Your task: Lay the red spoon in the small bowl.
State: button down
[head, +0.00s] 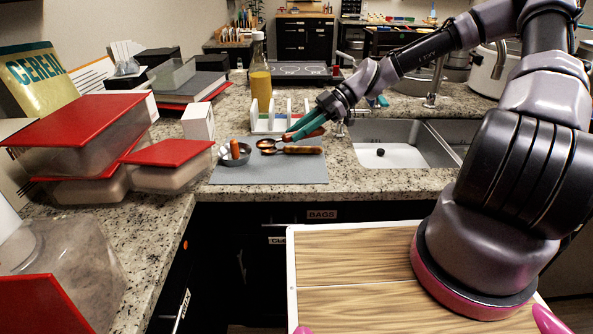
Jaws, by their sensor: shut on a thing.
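The small bowl (225,160) is grey metal and stands on the grey mat, left of my gripper. An orange-brown piece (235,149) stands up inside it. My gripper (295,132), with teal fingers, is to the right of the bowl, above the mat's back part. It is shut on the red spoon (266,142), whose coppery head points left toward the bowl and whose reddish handle is partly hidden by the fingers. The spoon's head is apart from the bowl. A second spoon with a brown wooden handle (303,150) lies just below it in the picture.
The grey mat (270,175) lies at the counter's front edge. Behind are a white divided rack (268,124) and an oil bottle (260,85). The sink (395,155) is to the right. Red-lidded containers (170,153) and a white box (198,122) crowd the left.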

aim_at(299, 170)
notch_tip(299, 170, down, 10)
jog(key=shift+r, duration=0.15)
dwell(0.6)
jog(key=c, duration=0.6)
grip_release()
jog(key=shift+c, duration=0.2)
